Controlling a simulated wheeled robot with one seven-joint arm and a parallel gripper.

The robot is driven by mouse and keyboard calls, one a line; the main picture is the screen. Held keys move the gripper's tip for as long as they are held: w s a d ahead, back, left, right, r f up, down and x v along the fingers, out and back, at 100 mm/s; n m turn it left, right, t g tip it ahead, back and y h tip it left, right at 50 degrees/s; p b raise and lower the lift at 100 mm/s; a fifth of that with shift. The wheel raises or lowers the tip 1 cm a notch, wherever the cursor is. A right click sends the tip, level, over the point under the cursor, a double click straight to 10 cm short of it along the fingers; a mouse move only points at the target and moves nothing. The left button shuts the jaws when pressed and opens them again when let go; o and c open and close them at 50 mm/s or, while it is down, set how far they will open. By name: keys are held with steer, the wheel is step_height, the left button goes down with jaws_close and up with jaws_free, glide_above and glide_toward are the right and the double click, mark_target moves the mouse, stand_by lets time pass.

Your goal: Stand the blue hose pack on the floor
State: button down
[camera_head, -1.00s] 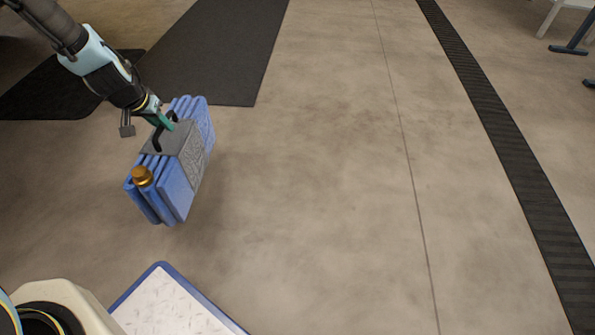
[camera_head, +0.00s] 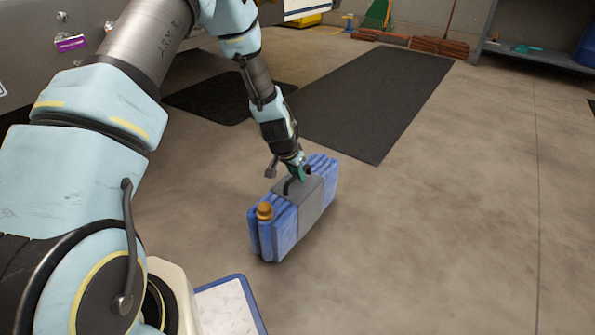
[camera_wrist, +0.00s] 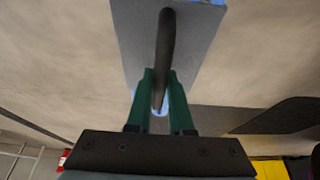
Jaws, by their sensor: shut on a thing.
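The blue hose pack (camera_head: 284,230) is a folded bundle of blue hose with a grey band (camera_head: 314,200), a dark carry handle on top and a brass-coloured fitting (camera_head: 265,211) at its near end. It is upright, close over or on the floor (camera_head: 400,250); I cannot tell whether its underside touches. My gripper (camera_head: 298,174) is above the pack, shut on the handle. In the wrist view, the green fingers of my gripper (camera_wrist: 161,88) sit on both sides of the dark handle (camera_wrist: 166,45). The pack's underside is hidden.
A dark mat (camera_head: 375,100) lies behind the pack, with another dark mat (camera_head: 222,95) to its left. A blue-edged white panel (camera_head: 228,308) is at the bottom, near my body. A shelf (camera_head: 535,55) stands at the back right. The floor to the right is clear.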

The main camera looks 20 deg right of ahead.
step_height(320, 180, down, 3)
steer(key=shift+w+d+r+b, duration=0.1)
steer(key=shift+r+b, duration=0.05)
steer(key=shift+b, duration=0.35)
steer(key=shift+r, duration=0.1)
steer(key=c, duration=1.3)
jaws_free()
steer(key=shift+f, duration=0.2)
steer(key=o, duration=0.5)
